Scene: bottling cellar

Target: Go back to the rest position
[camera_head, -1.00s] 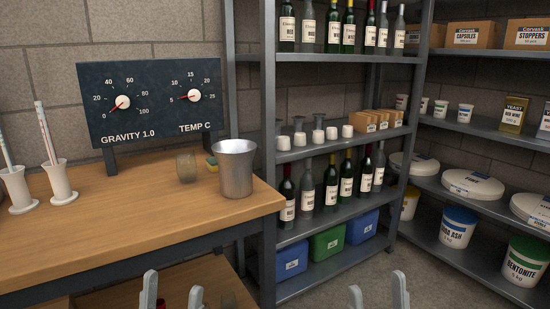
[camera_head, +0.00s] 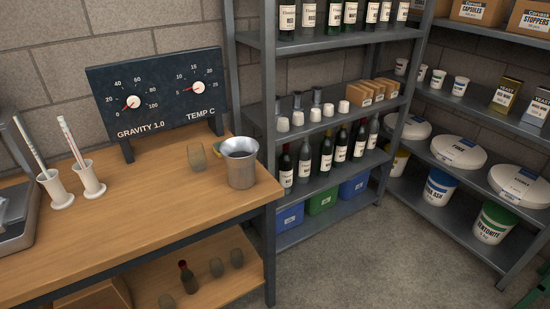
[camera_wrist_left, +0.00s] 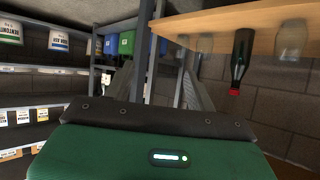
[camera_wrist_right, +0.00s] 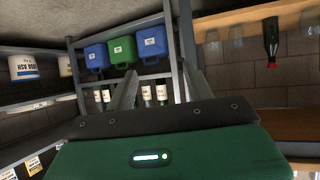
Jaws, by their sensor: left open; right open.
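My left gripper (camera_wrist_left: 160,76) shows in the left wrist view, its fingers spread apart with nothing between them. My right gripper (camera_wrist_right: 160,74) shows in the right wrist view, also spread and empty. Neither gripper shows in the head view. Both wrist views look toward the shelves and the bench's lower level, with the pictures turned upside down. No object touches either gripper as far as I can see.
A wooden bench (camera_head: 140,213) at left carries a metal beaker (camera_head: 241,168), a glass (camera_head: 196,157) and a dial panel (camera_head: 155,95). Its lower shelf holds a dark bottle (camera_head: 188,277) and glasses. Steel shelving (camera_head: 330,127) stands beyond. The floor (camera_head: 380,260) in front is clear.

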